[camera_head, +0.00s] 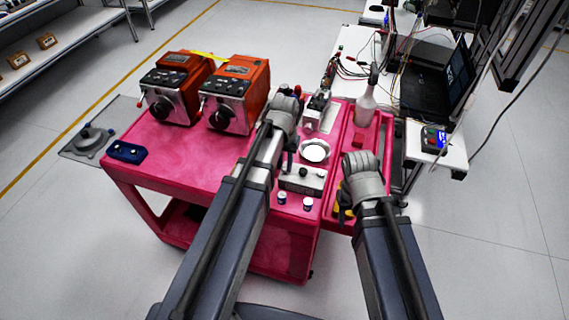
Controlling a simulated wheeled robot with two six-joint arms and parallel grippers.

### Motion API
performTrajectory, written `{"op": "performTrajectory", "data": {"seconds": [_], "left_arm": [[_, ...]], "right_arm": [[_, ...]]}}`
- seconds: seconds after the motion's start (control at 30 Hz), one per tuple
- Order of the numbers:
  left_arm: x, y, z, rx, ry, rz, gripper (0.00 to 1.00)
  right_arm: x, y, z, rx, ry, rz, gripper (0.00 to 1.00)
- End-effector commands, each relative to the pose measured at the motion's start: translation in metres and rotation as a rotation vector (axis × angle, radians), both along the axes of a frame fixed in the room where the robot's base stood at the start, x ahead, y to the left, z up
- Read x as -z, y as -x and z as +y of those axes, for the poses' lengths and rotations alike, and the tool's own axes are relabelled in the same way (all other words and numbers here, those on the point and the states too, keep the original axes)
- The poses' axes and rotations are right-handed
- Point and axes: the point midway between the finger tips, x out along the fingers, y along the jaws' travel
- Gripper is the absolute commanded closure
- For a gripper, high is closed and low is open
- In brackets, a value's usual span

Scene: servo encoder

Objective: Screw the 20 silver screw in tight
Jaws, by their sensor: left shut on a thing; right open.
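My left gripper (289,98) is over the pink cart's top, just right of the two orange machines. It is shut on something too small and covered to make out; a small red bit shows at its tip. My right gripper (360,163) is open over the cart's right-hand tray, and its fingers are hard to see from behind. No silver screw can be told apart at this size. A silver and white device (317,108) stands just right of my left gripper. A round white-topped part (314,152) sits between the two grippers.
Two orange machines (238,95) (175,88) stand on the pink cart (180,158). A grey box (302,180) and small blue-and-white pots (308,203) are near its front edge. A spray bottle (366,100) stands at right. A dark blue box (126,151) is at left.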

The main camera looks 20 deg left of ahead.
Motion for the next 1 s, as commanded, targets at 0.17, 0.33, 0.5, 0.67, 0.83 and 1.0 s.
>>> {"op": "performTrajectory", "data": {"seconds": [0.17, 0.33, 0.5, 0.67, 0.83, 1.0], "left_arm": [[0.006, 0.0, 0.0, 0.0, 0.0, 0.0, 1.0], [0.01, 0.0, 0.0, 0.0, 0.0, 0.0, 1.0], [0.014, 0.0, 0.0, 0.0, 0.0, 0.0, 1.0], [0.013, 0.0, 0.0, 0.0, 0.0, 0.0, 0.82], [0.013, 0.0, 0.0, 0.0, 0.0, 0.0, 1.0], [0.013, 0.0, 0.0, 0.0, 0.0, 0.0, 1.0]], "right_arm": [[0.006, 0.0, 0.0, 0.0, 0.0, 0.0, 0.5], [0.01, 0.0, 0.0, 0.0, 0.0, 0.0, 0.5], [0.014, 0.0, 0.0, 0.0, 0.0, 0.0, 0.5], [0.013, 0.0, 0.0, 0.0, 0.0, 0.0, 0.5], [0.013, 0.0, 0.0, 0.0, 0.0, 0.0, 0.5], [0.013, 0.0, 0.0, 0.0, 0.0, 0.0, 0.5]]}}
